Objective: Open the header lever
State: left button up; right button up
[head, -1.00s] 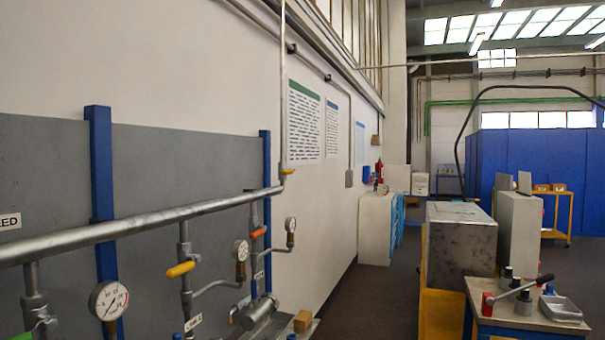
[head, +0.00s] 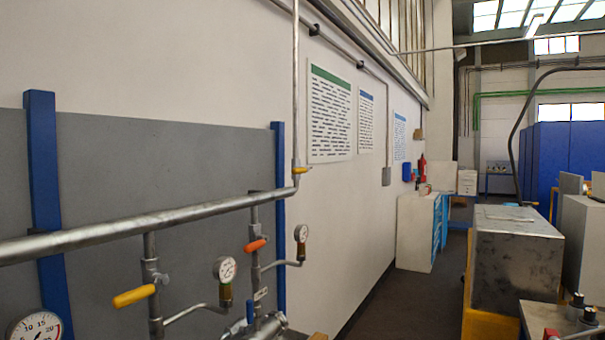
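A grey header pipe (head: 150,219) runs across the left half in front of a grey panel, rising to the right. At its right end a thin vertical pipe (head: 296,80) meets it, with a small yellow lever (head: 301,170) at the joint. Below the header, one branch has a yellow-orange lever (head: 134,296) pointing left. Another branch has an orange lever (head: 255,245), tilted slightly. A blue lever (head: 236,327) shows low down. No label tells which is the header lever. Neither of my grippers is in view.
Pressure gauges (head: 225,269) hang by the branches. Blue posts (head: 44,180) flank the grey panel. On the right stand a metal box (head: 515,250) and a bench (head: 540,314). Dark floor (head: 400,306) lies clear between wall and box.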

aim_at(301, 170)
jog(key=i+l+u, duration=0.2)
jog(key=i+l, duration=0.35)
jog(key=i+l+u, duration=0.25)
jog(key=i+l, duration=0.25)
jog(key=l, duration=0.15)
